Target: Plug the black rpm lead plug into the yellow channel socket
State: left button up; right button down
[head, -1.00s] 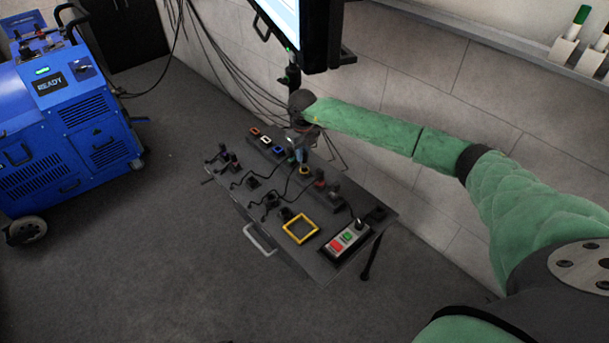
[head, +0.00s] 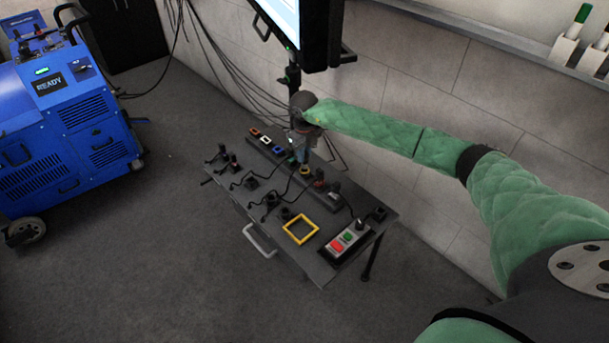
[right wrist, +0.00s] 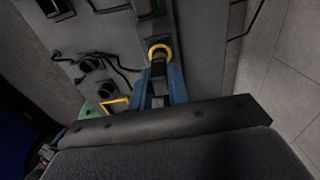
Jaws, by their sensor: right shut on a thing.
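My right gripper (head: 301,161) reaches down over the far edge of the bench. In the right wrist view, its blue fingers (right wrist: 160,84) are shut on the dark rpm lead plug (right wrist: 159,88), which is mostly hidden between them. The yellow channel socket (right wrist: 159,50) shows as a yellow ring just beyond the fingertips. In the head view, the yellow socket (head: 306,170) is right beside the fingertips. I cannot tell whether the plug touches it. My left gripper is not in view.
Orange (head: 254,132), white (head: 265,140) and blue (head: 278,150) sockets sit in the same row. Several black plugs and leads lie on the bench (head: 325,273). A yellow square frame (head: 286,230) and a button box (head: 346,241) are nearer. A monitor (head: 309,30) hangs behind.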

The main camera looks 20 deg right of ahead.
jog(key=shift+f+b, duration=0.85)
jog(key=shift+f, duration=0.6)
dwell(0.4)
jog(key=c, duration=1.3)
grip_release()
jog(key=shift+o, duration=0.2)
jog(key=shift+r, duration=3.9)
